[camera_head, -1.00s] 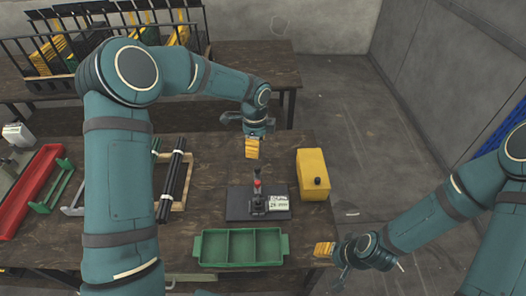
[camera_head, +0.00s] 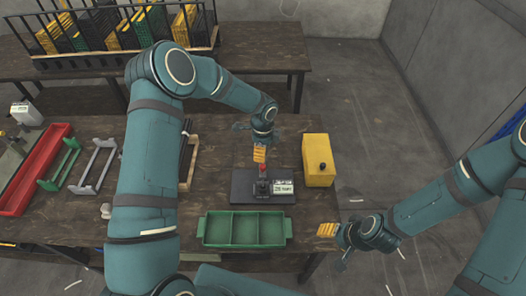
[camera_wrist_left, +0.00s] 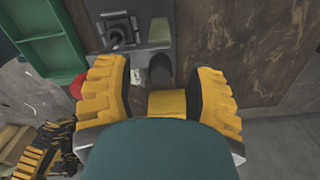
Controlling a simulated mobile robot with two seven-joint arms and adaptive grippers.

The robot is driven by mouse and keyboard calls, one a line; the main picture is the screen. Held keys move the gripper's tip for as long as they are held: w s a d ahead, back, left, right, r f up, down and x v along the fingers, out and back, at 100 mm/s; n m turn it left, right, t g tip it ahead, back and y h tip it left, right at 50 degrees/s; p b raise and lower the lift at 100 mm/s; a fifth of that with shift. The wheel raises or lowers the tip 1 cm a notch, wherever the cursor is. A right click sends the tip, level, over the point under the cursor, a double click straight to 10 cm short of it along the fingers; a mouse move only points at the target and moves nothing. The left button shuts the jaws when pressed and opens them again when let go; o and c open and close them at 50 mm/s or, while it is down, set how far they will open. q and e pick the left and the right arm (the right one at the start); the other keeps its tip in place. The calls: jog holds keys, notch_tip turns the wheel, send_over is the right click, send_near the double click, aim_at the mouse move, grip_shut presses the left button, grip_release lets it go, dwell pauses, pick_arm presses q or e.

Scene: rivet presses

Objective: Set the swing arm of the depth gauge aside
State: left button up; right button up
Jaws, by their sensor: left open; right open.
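The depth gauge (camera_head: 262,188) stands on a dark base plate (camera_head: 242,196), with a red part on top and a small display (camera_head: 282,187) beside it. My left gripper (camera_head: 260,153) points down just above the red part. Its yellow fingers are open in the left wrist view (camera_wrist_left: 158,85). Between or beyond them lies a dark rounded part (camera_wrist_left: 160,68); a red knob (camera_wrist_left: 76,86) shows outside the left finger. I cannot clearly tell the swing arm apart from the gauge. My right gripper (camera_head: 327,230) is open and empty near the table's right front edge.
A green tray (camera_head: 205,228) with three compartments stands in front of the gauge. A yellow box (camera_head: 318,160) stands to its right. A red tray (camera_head: 38,165) and racks lie at the left. Bare table shows behind the gauge, partly screened by my left arm.

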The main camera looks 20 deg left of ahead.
pick_arm(q)
jog(key=shift+f, duration=0.65)
grip_shut()
